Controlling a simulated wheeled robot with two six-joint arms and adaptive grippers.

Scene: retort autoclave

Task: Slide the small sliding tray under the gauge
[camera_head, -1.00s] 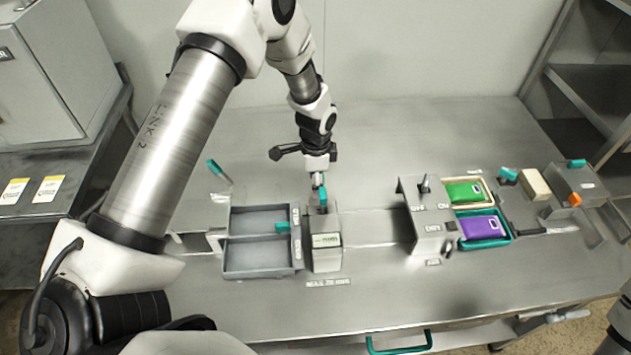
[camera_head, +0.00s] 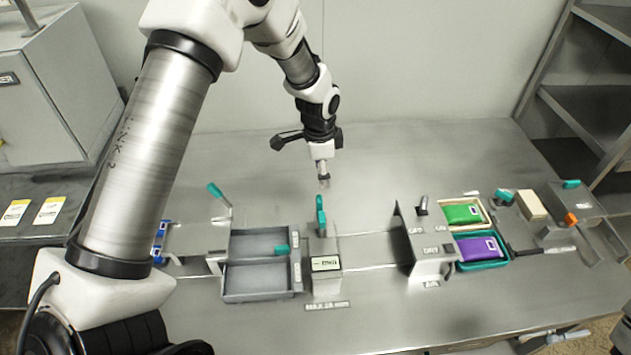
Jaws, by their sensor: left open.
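A grey two-compartment tray (camera_head: 258,294) sits left of centre on the steel bench, with a small teal knob (camera_head: 282,249) at its right side. Both compartments look empty. Just right of the tray stands a small grey block with a display (camera_head: 325,264), probably the gauge, with an upright teal handle (camera_head: 320,212) at its back. The tray is beside this block, not under it. My left gripper (camera_head: 323,181) points down, open and empty, above and behind the teal handle and apart from it. My right gripper is out of view.
A teal-tipped lever (camera_head: 218,192) stands behind the tray. To the right are a grey labelled bracket (camera_head: 430,265), a green pack (camera_head: 462,214) and a purple pack (camera_head: 478,248) in trays. A blue object (camera_head: 158,242) shows beside my left arm. The back of the bench is clear.

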